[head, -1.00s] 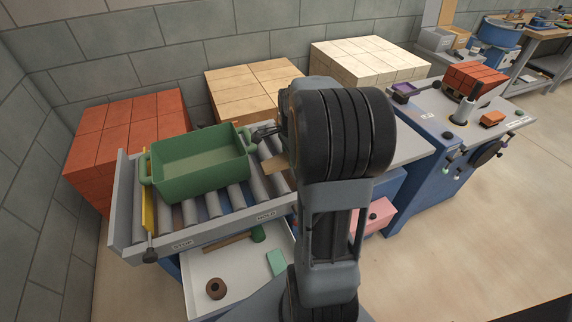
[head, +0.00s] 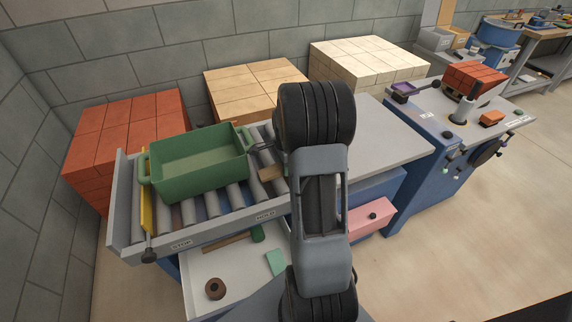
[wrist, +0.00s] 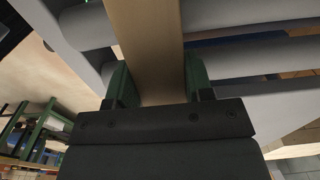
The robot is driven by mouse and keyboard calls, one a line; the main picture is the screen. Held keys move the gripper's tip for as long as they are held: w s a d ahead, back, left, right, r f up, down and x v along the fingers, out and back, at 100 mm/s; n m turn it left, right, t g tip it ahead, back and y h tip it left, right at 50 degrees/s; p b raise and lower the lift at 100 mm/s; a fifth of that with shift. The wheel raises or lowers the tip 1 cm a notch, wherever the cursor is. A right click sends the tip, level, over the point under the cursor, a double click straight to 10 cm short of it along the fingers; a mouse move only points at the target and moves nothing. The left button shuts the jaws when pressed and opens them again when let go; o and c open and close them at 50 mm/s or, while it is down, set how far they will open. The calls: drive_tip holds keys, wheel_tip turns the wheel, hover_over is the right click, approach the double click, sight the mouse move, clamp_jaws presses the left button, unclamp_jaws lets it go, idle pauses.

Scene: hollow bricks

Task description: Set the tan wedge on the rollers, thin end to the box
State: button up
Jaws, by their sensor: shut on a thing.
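The tan wedge (head: 270,173) shows beside my arm in the head view, at the right end of the rollers (head: 190,212), just right of the green box (head: 200,168). In the wrist view the wedge (wrist: 145,40) runs up between the green fingers of my gripper (wrist: 157,85), which are shut on it. Grey rollers (wrist: 250,60) lie behind it there. I cannot tell whether the wedge touches the rollers, nor which end is thin. The green box sits upright on the rollers. My arm hides my gripper in the head view.
A yellow bar (head: 148,208) crosses the rollers' left end. An open drawer (head: 210,265) below holds a mallet (head: 228,243), a brown ring (head: 215,288) and a green block (head: 276,262). Brick stacks (head: 255,88) stand behind. The grey tabletop (head: 385,140) right of my arm is clear.

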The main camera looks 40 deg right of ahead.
drive_tip(key=shift+f, duration=0.15)
drive_tip(key=o, duration=1)
